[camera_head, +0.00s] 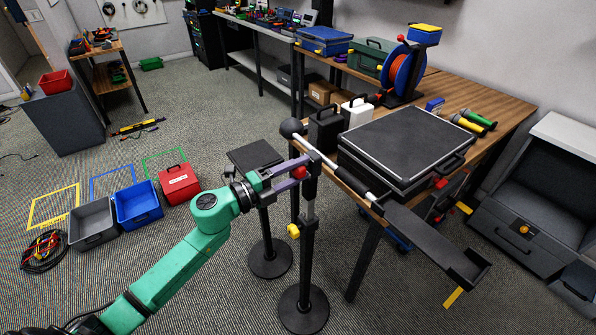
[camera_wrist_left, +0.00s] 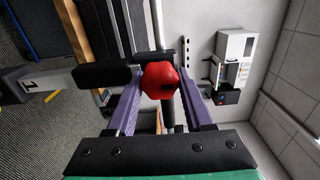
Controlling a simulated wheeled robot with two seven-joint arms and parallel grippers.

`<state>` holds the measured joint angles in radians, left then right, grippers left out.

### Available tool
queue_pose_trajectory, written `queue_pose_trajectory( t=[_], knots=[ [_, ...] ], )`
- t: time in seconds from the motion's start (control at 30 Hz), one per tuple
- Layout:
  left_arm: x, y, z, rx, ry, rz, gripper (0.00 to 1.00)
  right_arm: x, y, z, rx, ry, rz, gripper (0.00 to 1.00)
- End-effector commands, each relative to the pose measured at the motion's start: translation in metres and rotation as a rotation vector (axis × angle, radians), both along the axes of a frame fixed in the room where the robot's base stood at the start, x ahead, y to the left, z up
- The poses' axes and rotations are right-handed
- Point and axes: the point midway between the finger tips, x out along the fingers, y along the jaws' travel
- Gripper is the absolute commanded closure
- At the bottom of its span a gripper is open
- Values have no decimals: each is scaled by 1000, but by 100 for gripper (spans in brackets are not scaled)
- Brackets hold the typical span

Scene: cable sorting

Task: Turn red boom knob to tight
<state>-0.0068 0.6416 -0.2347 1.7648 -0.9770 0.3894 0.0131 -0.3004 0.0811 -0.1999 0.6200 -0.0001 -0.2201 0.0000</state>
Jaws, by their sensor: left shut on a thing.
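The red boom knob (camera_wrist_left: 160,80) is a faceted red knob on the boom clamp, and it also shows at the stand's top in the head view (camera_head: 299,173). My left gripper (camera_wrist_left: 158,90) is shut on it, one purple finger on each side. The silver boom (camera_head: 340,172) runs through the clamp, from a black ball weight (camera_head: 291,128) to a black tray-like end (camera_head: 433,238). The clamp sits on an upright black stand (camera_head: 308,235) with a yellow knob (camera_head: 294,231) lower on the post. I cannot read the knob's tightness. My right gripper is out of view.
A workbench (camera_head: 480,95) holds a black case (camera_head: 405,140), a cable reel (camera_head: 400,75) and boxes just right of the stand. A second stand with a dark plate (camera_head: 255,156) is close behind my gripper. Grey, blue and red bins (camera_head: 138,204) lie on the floor at left.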

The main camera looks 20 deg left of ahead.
Motion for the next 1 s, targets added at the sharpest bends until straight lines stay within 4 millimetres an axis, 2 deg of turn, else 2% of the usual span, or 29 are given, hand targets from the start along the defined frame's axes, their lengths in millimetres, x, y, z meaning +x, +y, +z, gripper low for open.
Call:
queue_pose_trajectory(
  t=[0.23, 0.27, 0.3, 0.8, 0.87, 1.0],
  knots=[
    [-1, -1, -3, 5, 3, -3, 100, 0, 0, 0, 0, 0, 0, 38],
    [-1, -1, -3, 4, 3, -3, 37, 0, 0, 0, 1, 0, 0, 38],
    [-1, -1, -3, 4, 3, -3, 21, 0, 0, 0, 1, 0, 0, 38],
    [-1, -1, -4, 1, 10, -2, 20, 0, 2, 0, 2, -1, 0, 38],
    [-1, -1, -2, -20, 27, -2, 20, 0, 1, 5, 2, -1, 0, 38],
    [-1, -1, 6, -190, 168, -1, 20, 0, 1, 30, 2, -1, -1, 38]
  ],
)
